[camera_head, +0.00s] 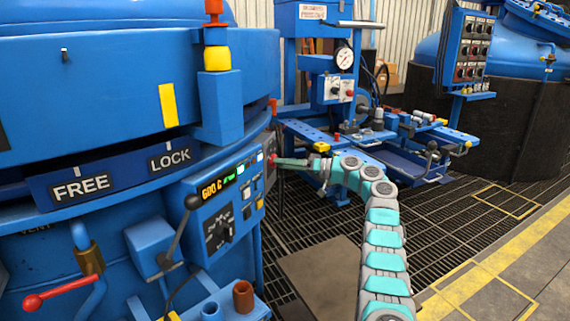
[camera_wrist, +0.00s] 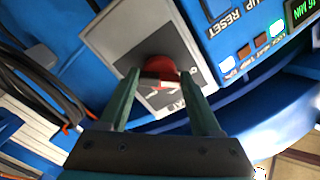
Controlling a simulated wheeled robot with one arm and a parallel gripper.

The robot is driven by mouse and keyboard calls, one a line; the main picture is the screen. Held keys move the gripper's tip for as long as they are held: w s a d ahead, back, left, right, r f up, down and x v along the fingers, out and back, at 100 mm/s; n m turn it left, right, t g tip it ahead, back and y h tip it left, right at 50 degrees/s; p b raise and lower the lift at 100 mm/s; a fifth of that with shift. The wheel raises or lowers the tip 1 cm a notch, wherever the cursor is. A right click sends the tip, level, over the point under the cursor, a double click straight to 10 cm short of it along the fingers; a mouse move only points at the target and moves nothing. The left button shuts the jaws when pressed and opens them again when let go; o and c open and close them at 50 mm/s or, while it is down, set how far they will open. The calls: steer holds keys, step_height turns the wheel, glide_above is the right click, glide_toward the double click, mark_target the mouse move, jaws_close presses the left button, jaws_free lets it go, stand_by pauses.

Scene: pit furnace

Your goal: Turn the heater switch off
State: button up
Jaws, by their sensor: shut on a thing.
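The heater switch is a red round knob (camera_wrist: 159,67) with a pale bar across its front. It sits on a grey plate (camera_wrist: 112,35) on the blue control box, with lettering partly hidden by my fingers. My gripper (camera_wrist: 160,80) has one finger on each side of the knob and is shut on it. In the head view my gripper (camera_head: 279,162) reaches from the right to the side face of the control box (camera_head: 215,228), where a bit of the red knob (camera_head: 272,158) shows. The switch's exact setting is hard to read.
The box front has a lit display (camera_head: 220,185), a black selector (camera_head: 218,234) and a lever with a black ball (camera_head: 193,202). A red-handled valve (camera_head: 45,297) is at lower left. A blue workbench (camera_head: 395,165) stands behind my arm. Grating floor lies open at right.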

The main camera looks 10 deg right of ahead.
steer(key=shift+a+f, duration=0.1)
steer(key=shift+f, duration=0.05)
steer(key=o, duration=1.4)
steer(key=v, duration=0.8)
steer(key=shift+b, duration=0.4)
